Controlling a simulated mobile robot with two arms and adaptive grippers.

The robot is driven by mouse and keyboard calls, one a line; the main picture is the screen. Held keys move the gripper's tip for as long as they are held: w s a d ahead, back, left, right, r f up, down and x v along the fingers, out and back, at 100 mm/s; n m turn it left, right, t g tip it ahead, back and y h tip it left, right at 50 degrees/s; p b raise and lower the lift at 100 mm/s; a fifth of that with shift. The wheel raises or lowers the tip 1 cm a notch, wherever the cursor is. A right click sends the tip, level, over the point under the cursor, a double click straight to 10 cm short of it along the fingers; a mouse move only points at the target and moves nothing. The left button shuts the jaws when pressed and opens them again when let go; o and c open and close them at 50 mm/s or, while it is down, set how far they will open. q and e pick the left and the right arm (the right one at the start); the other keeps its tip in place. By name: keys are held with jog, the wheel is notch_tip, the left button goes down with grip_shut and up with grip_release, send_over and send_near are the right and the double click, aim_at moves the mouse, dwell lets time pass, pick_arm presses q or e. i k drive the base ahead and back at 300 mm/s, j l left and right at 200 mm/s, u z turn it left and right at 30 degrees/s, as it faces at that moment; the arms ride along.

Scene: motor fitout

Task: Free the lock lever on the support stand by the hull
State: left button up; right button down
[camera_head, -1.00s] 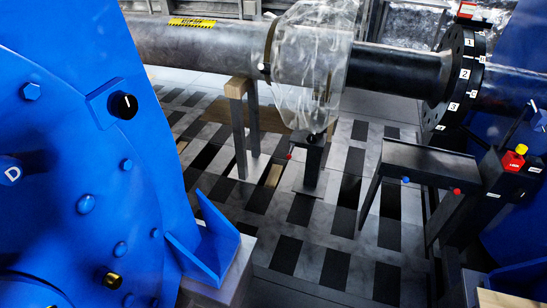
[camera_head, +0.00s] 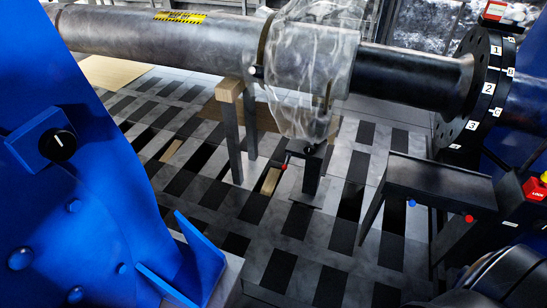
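The support stand (camera_head: 313,172) is a dark post under the plastic-wrapped part of the pipe, in the middle of the view. Its lock lever (camera_head: 284,161) is a thin dark rod with a red tip, sticking out to the left and down from the stand's top. Neither gripper shows. A dark rounded part at the bottom right corner seems to be my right arm.
The blue hull (camera_head: 60,180) fills the left, with a blue bracket (camera_head: 190,262) jutting out. A dark side table (camera_head: 435,180) with blue and red knobs stands right of the stand. The pipe (camera_head: 160,35) runs overhead. The tiled floor (camera_head: 250,215) before the stand is clear.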

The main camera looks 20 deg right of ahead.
aim_at(285, 166)
jog(key=i+l, duration=0.15)
jog(key=l, duration=0.15)
jog(key=i+l, duration=0.2)
jog(key=l, duration=0.15)
jog(key=i+l+u, duration=0.1)
jog(key=l, duration=0.2)
jog(key=i+l, duration=0.2)
jog(key=l, duration=0.15)
jog(key=i+l, duration=0.15)
jog(key=l, duration=0.2)
jog(key=i+l+u, duration=0.1)
jog(key=l, duration=0.2)
jog(key=i, duration=0.05)
